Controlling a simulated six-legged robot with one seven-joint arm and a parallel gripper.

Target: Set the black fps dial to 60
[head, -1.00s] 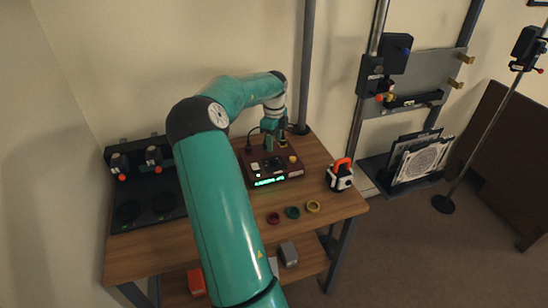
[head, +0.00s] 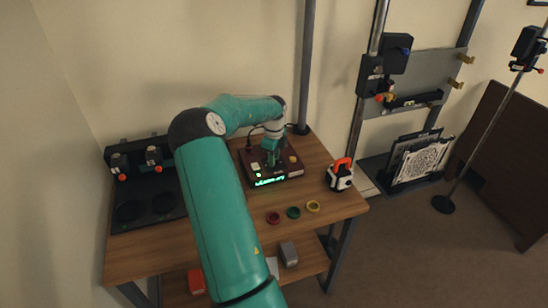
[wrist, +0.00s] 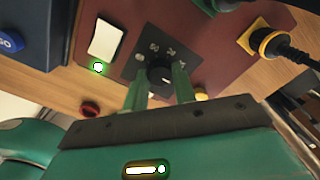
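The black dial (wrist: 160,74) sits on a dark plate with white numbers on the dark red box (wrist: 215,50). One number looks like 50; the others are hard to read, and the dial's setting is unclear. My gripper (wrist: 160,72) has its two green fingers apart, one on each side of the dial; I cannot tell whether they touch it. In the head view, my gripper (head: 271,160) is down at the top of the box (head: 291,173) and hides the dial. The box's green display (head: 270,182) is lit but too small to read.
A white switch (wrist: 106,40) with a lit green lamp and a yellow-collared plug (wrist: 264,40) flank the dial. On the wooden table (head: 240,217) are coloured rings (head: 293,212), an orange-handled device (head: 340,174) and a black unit (head: 159,200) at left.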

